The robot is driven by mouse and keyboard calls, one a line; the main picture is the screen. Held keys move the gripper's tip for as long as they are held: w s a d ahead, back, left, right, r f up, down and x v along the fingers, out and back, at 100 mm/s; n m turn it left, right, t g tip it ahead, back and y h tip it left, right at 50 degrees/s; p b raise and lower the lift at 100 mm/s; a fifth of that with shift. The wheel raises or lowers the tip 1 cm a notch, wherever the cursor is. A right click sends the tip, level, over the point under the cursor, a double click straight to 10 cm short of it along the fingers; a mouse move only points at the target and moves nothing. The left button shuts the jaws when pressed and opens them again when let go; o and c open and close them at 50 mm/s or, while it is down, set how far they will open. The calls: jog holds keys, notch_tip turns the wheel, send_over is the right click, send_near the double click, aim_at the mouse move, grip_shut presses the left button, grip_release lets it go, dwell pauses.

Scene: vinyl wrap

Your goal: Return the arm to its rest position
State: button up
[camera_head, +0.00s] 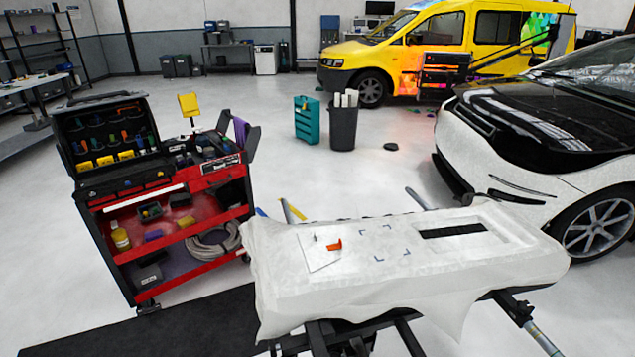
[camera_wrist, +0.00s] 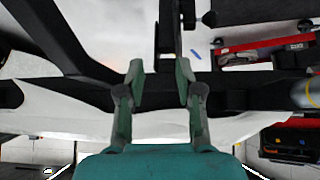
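My gripper (camera_wrist: 160,82) shows in the wrist view as two teal fingers above a teal body. The fingers stand apart, with nothing held between them. Dark bars and pale surfaces lie behind the fingertips. My arm and gripper do not show in the head view.
A white-covered table (camera_head: 380,285) stands in front, bearing an orange tool (camera_head: 334,245), blue corner marks and a black strip (camera_head: 452,230). A red tool cart (camera_head: 170,247) is at left. A white-and-black car (camera_head: 500,165) is at right. Floor beyond the table is mostly open.

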jog(key=s+r+m+t, duration=0.1)
jog(key=s+r+t, duration=0.15)
jog(key=s, duration=2.25)
jog(key=s+r+t, duration=0.4)
jog(key=s+r, duration=1.2)
jog(key=r, duration=0.2)
jog(key=shift+s+r+m, duration=0.3)
jog(key=shift+r, duration=0.1)
jog(key=shift+a, duration=0.1)
